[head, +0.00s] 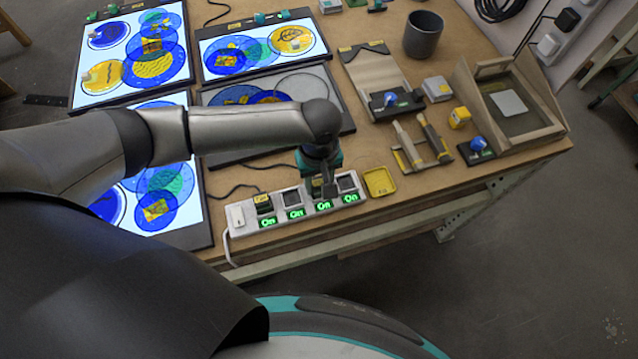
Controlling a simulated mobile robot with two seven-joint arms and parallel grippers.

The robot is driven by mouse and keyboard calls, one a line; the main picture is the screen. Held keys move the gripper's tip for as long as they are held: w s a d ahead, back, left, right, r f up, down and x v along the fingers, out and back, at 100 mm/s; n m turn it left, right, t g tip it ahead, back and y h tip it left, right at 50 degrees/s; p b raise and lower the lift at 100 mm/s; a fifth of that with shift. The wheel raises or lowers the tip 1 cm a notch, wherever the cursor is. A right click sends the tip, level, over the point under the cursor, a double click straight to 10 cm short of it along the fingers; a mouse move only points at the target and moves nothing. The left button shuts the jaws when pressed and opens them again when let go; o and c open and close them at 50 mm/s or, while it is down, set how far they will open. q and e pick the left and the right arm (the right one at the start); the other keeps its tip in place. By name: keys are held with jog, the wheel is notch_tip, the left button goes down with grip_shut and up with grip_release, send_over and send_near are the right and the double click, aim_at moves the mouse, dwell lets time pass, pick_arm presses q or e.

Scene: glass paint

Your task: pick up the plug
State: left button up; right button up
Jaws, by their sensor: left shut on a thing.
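A white power strip (239,216) lies along the front edge of the workbench, with several green "On" labels on its front. My left gripper (324,178) points down over the strip's right part and is shut on a dark plug (329,191) at the third socket. The gripper hides much of the plug, so I cannot tell whether it is fully seated or slightly lifted. A black plug with a yellow label (264,204) stands at the strip's left socket. My right gripper is not in view.
Lit light panels (150,50) with blue and yellow glass discs fill the bench's left. A yellow tray (380,182) lies just right of the strip. Brushes (407,143), a grey cup (423,34) and a wooden frame (552,128) stand farther right.

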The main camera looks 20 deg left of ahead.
pick_arm(q)
grip_shut()
notch_tip(320, 180, up, 20)
jog(key=p, duration=0.3)
notch_tip(320, 180, up, 5)
jog(key=p, duration=0.7)
send_over(319, 182)
dwell(0.5)
jog(key=shift+f, duration=0.1)
